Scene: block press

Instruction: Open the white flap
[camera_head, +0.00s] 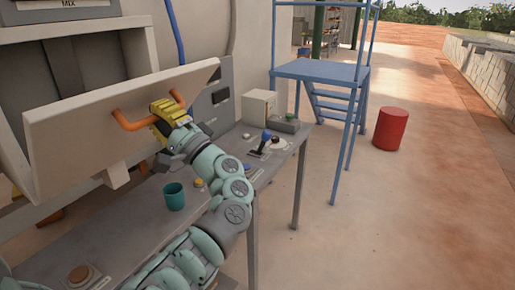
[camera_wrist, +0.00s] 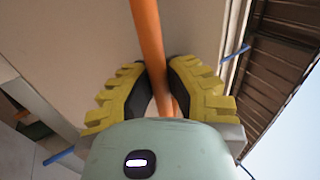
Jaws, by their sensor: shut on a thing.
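The white flap (camera_head: 85,125) is at the left in the head view, a broad tilted panel standing out from the machine. An orange bar handle (camera_head: 128,122) is fixed to its face. My gripper (camera_head: 168,107), with yellow ridged fingers, is shut on the handle near its right end. In the wrist view the orange handle (camera_wrist: 149,45) runs between the fingertips (camera_wrist: 163,82), and the pale flap (camera_wrist: 80,40) fills the area behind it. The fingers hide part of the handle.
A grey table (camera_head: 140,215) below the flap holds a teal cup (camera_head: 174,196), a blue-handled lever (camera_head: 264,141) and buttons. A beige box (camera_head: 259,106) stands at its far end. A blue platform (camera_head: 320,72) and a red drum (camera_head: 390,129) stand to the right on open floor.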

